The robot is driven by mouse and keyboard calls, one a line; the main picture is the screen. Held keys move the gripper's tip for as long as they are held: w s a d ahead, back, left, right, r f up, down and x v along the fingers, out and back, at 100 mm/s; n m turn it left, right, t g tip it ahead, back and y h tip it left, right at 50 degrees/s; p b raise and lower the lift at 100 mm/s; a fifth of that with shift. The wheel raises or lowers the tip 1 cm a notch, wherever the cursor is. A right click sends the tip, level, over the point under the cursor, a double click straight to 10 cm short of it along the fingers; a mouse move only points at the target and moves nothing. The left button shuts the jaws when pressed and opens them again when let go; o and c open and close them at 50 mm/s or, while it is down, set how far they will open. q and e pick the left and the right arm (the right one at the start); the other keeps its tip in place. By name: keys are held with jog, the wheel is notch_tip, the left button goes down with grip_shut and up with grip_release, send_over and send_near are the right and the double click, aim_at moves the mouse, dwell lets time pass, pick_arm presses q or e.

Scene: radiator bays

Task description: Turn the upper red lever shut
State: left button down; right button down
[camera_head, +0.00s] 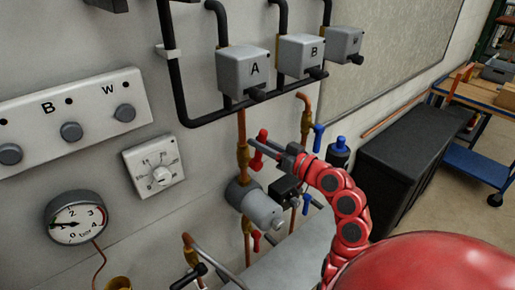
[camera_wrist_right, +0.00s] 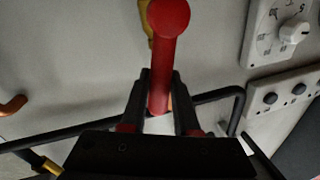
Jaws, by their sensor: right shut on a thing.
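The upper red lever (camera_head: 262,136) sits on a brass valve on a copper pipe, below the grey box marked A. In the right wrist view the red lever (camera_wrist_right: 168,55) points up between the two dark fingers, its round end toward the camera. My right gripper (camera_head: 268,147) reaches in from the right at this lever and is shut on it; it also shows in the right wrist view (camera_wrist_right: 160,108). The fingers hide part of the lever in the head view. A lower red lever (camera_head: 256,240) is on the same pipe. My left gripper is not in view.
A grey cylindrical pump (camera_head: 254,205) and a small black box (camera_head: 285,190) lie just below the gripper. Blue levers (camera_head: 318,136) are to the right. A dial plate (camera_head: 155,170) and a pressure gauge (camera_head: 76,218) are left. A black cabinet (camera_head: 405,160) stands right.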

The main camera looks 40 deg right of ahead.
jog(key=d+f+m+t+h+b, duration=0.2)
jog(key=d+f+m, duration=0.3)
jog(key=m, duration=1.2)
jog(key=shift+w+f+h+b, duration=0.2)
jog(key=shift+f+h+b, duration=0.2)
jog(key=shift+f+h, duration=0.4)
jog(key=shift+d+f+m, duration=0.1)
jog(key=shift+f+m, duration=0.05)
jog(key=shift+m, duration=0.15)
jog(key=c, duration=0.7)
grip_release()
jog(key=shift+o, duration=0.2)
jog(key=shift+s, duration=0.1)
